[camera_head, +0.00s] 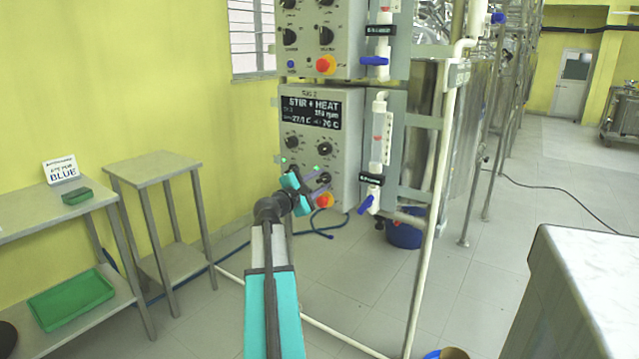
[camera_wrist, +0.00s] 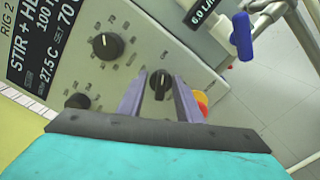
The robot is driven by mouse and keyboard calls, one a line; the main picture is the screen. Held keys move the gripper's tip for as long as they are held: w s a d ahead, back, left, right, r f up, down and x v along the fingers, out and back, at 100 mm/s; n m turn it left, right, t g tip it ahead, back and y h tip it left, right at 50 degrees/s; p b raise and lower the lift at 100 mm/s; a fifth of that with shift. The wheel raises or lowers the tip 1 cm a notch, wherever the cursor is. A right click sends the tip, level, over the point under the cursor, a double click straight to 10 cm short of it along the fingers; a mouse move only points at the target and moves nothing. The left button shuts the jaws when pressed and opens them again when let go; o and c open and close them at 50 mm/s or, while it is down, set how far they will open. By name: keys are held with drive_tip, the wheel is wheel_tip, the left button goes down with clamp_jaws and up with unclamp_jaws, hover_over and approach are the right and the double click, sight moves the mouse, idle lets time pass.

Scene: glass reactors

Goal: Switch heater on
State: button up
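In the wrist view, one black knob (camera_wrist: 108,46) is below the display, another (camera_wrist: 78,101) is at lower left, and a third (camera_wrist: 160,84) lies between my fingertips. My gripper (camera_wrist: 161,78) is open, its two fingers on either side of that third knob with narrow gaps. In the head view my gripper (camera_head: 307,185) is at the box's lower front. I cannot read the knob labels.
A red and yellow button (camera_wrist: 201,101) is close beside the right finger. A blue valve handle (camera_head: 366,204) hangs right of the box. A similar box (camera_head: 347,40) is above. A small table (camera_head: 155,167) is at left, a white-topped counter (camera_head: 590,270) at right.

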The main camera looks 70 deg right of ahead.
drive_tip(key=shift+a, duration=0.15)
drive_tip(key=shift+a, duration=0.55)
drive_tip(key=v, duration=1.2)
drive_tip(key=shift+w+a+p, duration=0.15)
drive_tip(key=shift+a+p, duration=0.05)
drive_tip(key=shift+p, duration=0.25)
drive_tip(key=shift+w, duration=0.1)
